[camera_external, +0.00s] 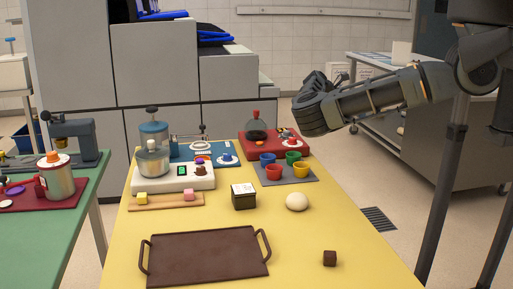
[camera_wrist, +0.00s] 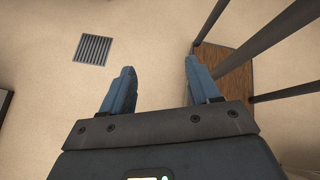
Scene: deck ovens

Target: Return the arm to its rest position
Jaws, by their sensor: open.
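My arm (camera_external: 385,92) reaches in from the right side of the external view, above the right edge of the yellow table (camera_external: 215,225). My gripper (camera_wrist: 158,82) shows in the wrist view with its two blue fingers spread apart and nothing between them. The wrist camera looks down on bare floor with a drain grate (camera_wrist: 93,49). In the external view the fingers are hard to make out at the end of the dark wrist.
A green table (camera_external: 52,226) stands left. Dark posts (camera_external: 441,205) stand right.

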